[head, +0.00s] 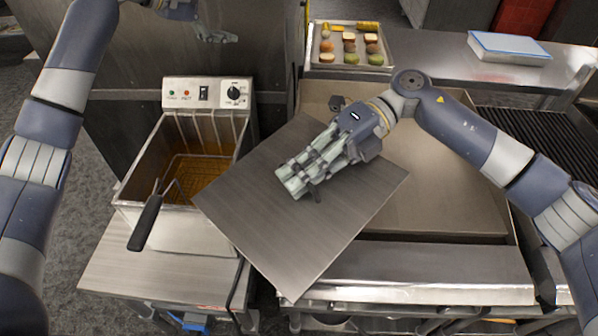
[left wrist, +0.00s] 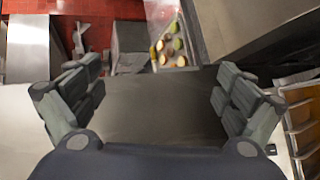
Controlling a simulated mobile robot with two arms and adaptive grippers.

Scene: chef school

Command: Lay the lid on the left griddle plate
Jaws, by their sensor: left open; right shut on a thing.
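The lid (head: 240,215) is a flat square sheet of brushed metal, turned at an angle in the head view. My right gripper (head: 301,183) is shut on a small dark handle (head: 316,196) at its middle. The lid overlaps the left part of the griddle plate (head: 440,205) and reaches left toward the fryer. The plate's left part is mostly hidden under the lid; I cannot tell whether they touch. My left gripper (head: 215,36) is at the top left of the head view, away from the lid. In the left wrist view (left wrist: 160,92) it is open and empty.
A deep fryer (head: 203,90) with a basket and black handle (head: 146,222) stands left of the lid. A food tray (head: 325,66) and a white-blue box (head: 508,46) sit on the back counter. A dark grill grate (head: 545,135) is at right.

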